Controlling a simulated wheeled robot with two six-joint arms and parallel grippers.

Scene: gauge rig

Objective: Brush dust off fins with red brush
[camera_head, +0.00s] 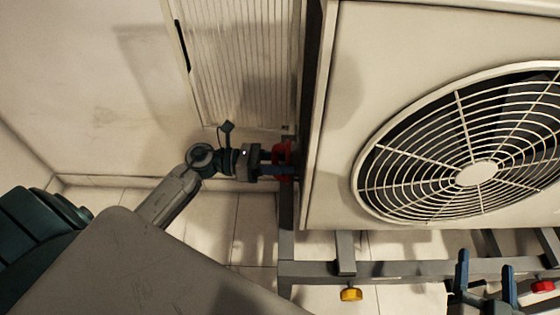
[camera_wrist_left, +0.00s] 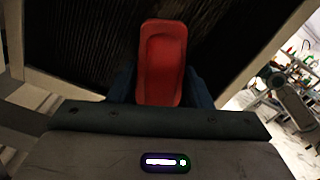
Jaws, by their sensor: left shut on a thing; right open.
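My left gripper (camera_head: 272,165) is shut on the red brush (camera_head: 284,152), at the left side of the big white fan unit (camera_head: 335,150). In the left wrist view the red brush (camera_wrist_left: 162,62) sits between the blue fingers, its back towards the camera. Its bristles are hidden. Beyond it, the dark fins (camera_wrist_left: 85,45) fill a framed opening. I cannot tell whether the brush touches them, and no dust can be made out. My right gripper (camera_head: 486,270) is open and empty at the lower right, below the fan.
A grey metal stand (camera_head: 400,268) carries the unit. A louvred panel (camera_head: 240,60) is on the wall behind. Tiled floor (camera_head: 215,220) lies clear left of the stand.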

